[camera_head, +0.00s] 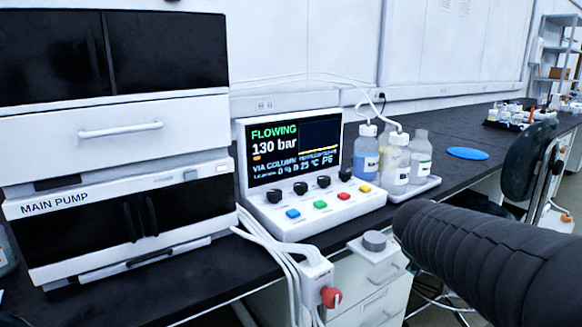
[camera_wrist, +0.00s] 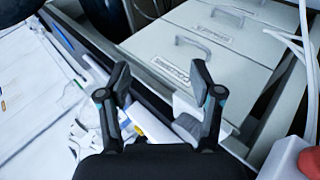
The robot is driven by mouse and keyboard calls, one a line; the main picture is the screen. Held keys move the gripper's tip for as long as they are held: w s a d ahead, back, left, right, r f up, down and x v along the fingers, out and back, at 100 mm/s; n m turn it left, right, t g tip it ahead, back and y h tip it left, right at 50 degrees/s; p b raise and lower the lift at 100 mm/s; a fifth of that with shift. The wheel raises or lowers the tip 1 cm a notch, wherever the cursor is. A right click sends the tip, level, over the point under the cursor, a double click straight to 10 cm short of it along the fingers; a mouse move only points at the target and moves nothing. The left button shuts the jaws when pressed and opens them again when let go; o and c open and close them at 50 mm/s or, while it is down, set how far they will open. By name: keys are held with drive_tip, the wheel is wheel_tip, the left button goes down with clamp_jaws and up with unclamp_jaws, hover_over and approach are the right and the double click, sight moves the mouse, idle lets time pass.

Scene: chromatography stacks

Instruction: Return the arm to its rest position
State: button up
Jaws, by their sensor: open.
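My gripper (camera_wrist: 160,90) shows in the wrist view with its two dark fingers spread apart and nothing between them. Behind the fingers are the white drawer fronts (camera_wrist: 205,52) under the bench. In the head view my dark, ribbed arm (camera_head: 490,255) reaches in from the lower right, in front of the bench edge. The gripper itself cannot be made out in the head view.
A valve block with a red knob (camera_head: 331,297) hangs at the bench's front edge; a red part (camera_wrist: 308,162) shows close at the wrist view's lower right. The control console (camera_head: 300,215), bottles (camera_head: 396,160) and pump stack (camera_head: 120,195) stand on the bench. A stool (camera_head: 530,160) stands right.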

drive_tip(key=s+a+f+m+y, duration=0.1)
drive_tip(key=s+a+m+y, duration=0.1)
drive_tip(key=s+a, duration=0.2)
drive_tip(key=s+a+f+m+g+y, duration=0.1)
drive_tip(key=s+a+f+m, duration=0.1)
drive_tip(key=s, duration=0.7)
drive_tip(key=s+a+f+m+g+y, duration=0.1)
drive_tip(key=s+a+f+m+y, duration=0.1)
drive_tip(key=s+a, duration=0.4)
drive_tip(key=shift+s+m+y, duration=0.3)
drive_tip(key=shift+s+m, duration=0.4)
drive_tip(key=shift+s, duration=0.15)
